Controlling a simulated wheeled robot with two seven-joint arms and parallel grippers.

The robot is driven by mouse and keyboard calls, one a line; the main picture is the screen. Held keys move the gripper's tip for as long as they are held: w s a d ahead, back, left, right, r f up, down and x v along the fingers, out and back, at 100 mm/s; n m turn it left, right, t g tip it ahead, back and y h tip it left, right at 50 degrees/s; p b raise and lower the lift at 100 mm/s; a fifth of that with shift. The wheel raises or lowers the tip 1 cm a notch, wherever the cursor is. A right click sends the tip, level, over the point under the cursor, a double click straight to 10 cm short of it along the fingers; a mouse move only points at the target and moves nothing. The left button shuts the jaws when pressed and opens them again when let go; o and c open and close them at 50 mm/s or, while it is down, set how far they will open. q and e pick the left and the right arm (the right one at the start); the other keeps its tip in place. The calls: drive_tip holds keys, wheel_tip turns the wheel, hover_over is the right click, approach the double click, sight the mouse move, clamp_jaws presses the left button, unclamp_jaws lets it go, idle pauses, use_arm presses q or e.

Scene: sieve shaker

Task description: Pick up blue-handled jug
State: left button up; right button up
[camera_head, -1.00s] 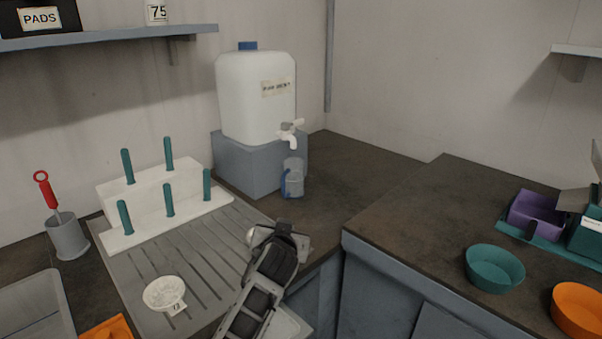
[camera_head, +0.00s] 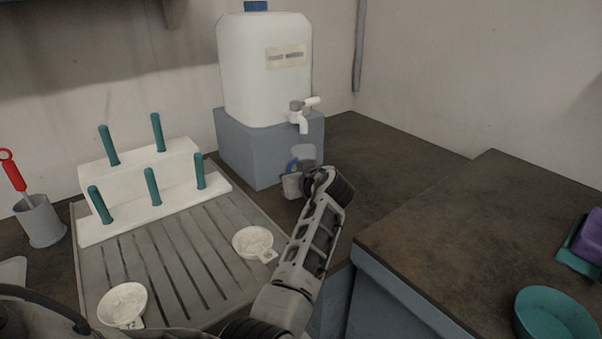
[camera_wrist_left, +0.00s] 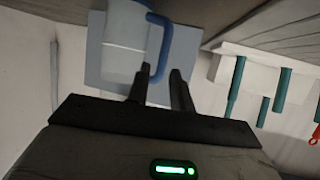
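The clear jug (camera_head: 304,153) with a blue handle (camera_head: 291,166) stands beside the blue-grey block, below the white container's tap. My left gripper (camera_head: 294,182) is at the jug and hides its lower part in the head view. In the left wrist view, the jug (camera_wrist_left: 124,42) fills the upper middle with its blue handle (camera_wrist_left: 166,38) on its right. My left gripper (camera_wrist_left: 160,70) also shows there, its two dark fingers apart. The handle's lower end is close to the fingertips; I cannot tell if they touch. My right gripper is out of view.
The white container (camera_head: 265,85) stands on the block (camera_head: 250,155). A white peg rack (camera_head: 165,195) with several teal pegs is at left, behind the grooved drainboard (camera_head: 180,260). White dishes (camera_head: 253,241) lie on it. The right counter (camera_head: 450,235) is largely clear, with a teal bowl (camera_head: 555,318).

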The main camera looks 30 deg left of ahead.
use_arm(q)
drive_tip(key=shift+x, duration=3.1)
drive_tip(key=shift+s+f, duration=0.1)
drive_tip(key=shift+f, duration=0.05)
clamp_jaws()
